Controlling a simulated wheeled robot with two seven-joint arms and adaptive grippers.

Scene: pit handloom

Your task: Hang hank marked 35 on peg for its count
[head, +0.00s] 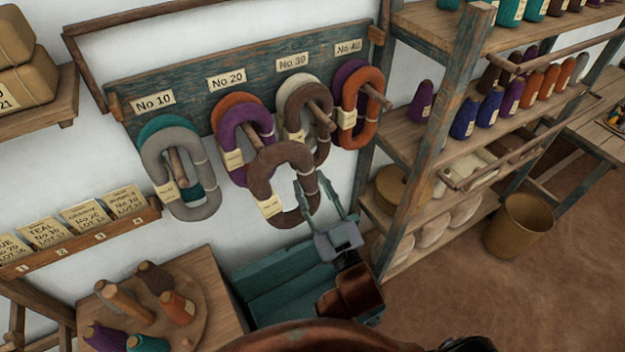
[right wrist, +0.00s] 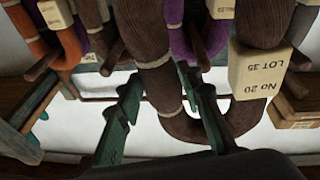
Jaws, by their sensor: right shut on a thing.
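A brown hank (head: 281,154) is held by my right gripper (head: 318,183). Its pale tag (head: 270,206) hangs at its lower left; in the right wrist view the tag (right wrist: 265,78) shows upside down and reads No 20, LOT 35. The gripper is shut on one side of the hank's loop. The hank is in front of the peg board (head: 205,92), below the No 20 label (head: 226,79) and the No 30 label (head: 293,62). The No 20 peg (head: 251,136) is partly hidden behind it; I cannot tell whether it enters the loop. My left gripper is out of view.
Grey and teal hanks hang under No 10, orange and purple under No 20, beige and brown under No 30 (head: 320,148), purple and orange under No 40 (head: 365,110). A shelf rack (head: 432,130) with yarn cones stands right. A cone table (head: 215,300) is lower left.

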